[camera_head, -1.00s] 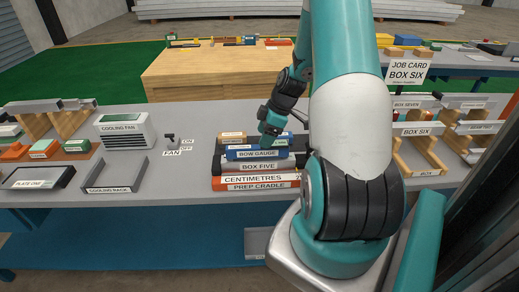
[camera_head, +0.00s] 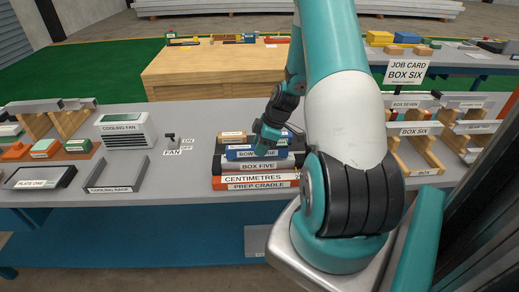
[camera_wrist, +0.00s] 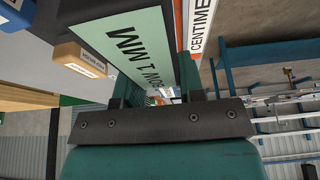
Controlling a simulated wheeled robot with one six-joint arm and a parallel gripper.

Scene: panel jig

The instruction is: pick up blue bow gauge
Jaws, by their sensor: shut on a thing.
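The blue bow gauge (camera_head: 243,155), with a white name label on its front, lies on top of the stack at the middle of the bench. My gripper (camera_head: 262,151) reaches down onto it from above and hides part of its top. In the wrist view the jaws (camera_wrist: 155,90) are shut on a long piece with a pale green printed face (camera_wrist: 132,38), which I take to be the bow gauge. The contact itself is mostly hidden.
Wooden box stands (camera_head: 415,152) are at the right, behind my arm.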

